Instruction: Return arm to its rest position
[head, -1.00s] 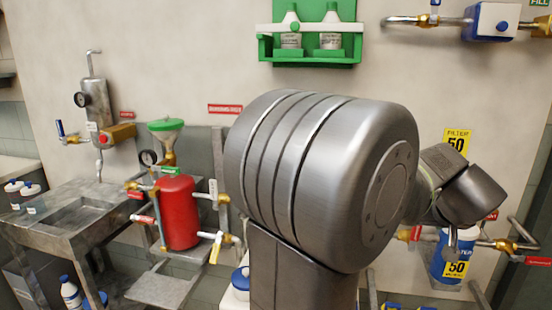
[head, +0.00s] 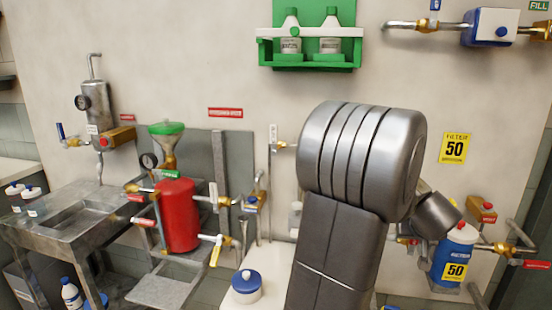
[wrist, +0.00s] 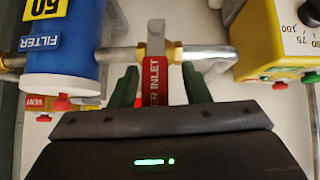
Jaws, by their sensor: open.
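My arm (head: 345,215) rises through the middle right of the head view, its large rounded grey joint in front of the wall. Its far links reach right and down toward the blue filter canister (head: 455,255). My gripper (wrist: 159,84) shows in the wrist view as two dark green fingers, open and apart. Between and just beyond them is an upright lever labelled "INLET" (wrist: 154,85) on a grey pipe. I cannot tell if either finger touches it. In the head view the gripper is hidden behind my arm.
In the wrist view the blue filter (wrist: 62,45) is close on the left and a yellow box with a dial (wrist: 272,40) on the right. The head view shows a red tank (head: 178,215), a green bottle rack (head: 310,60) and a white ledge with a blue-lidded jar (head: 246,287).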

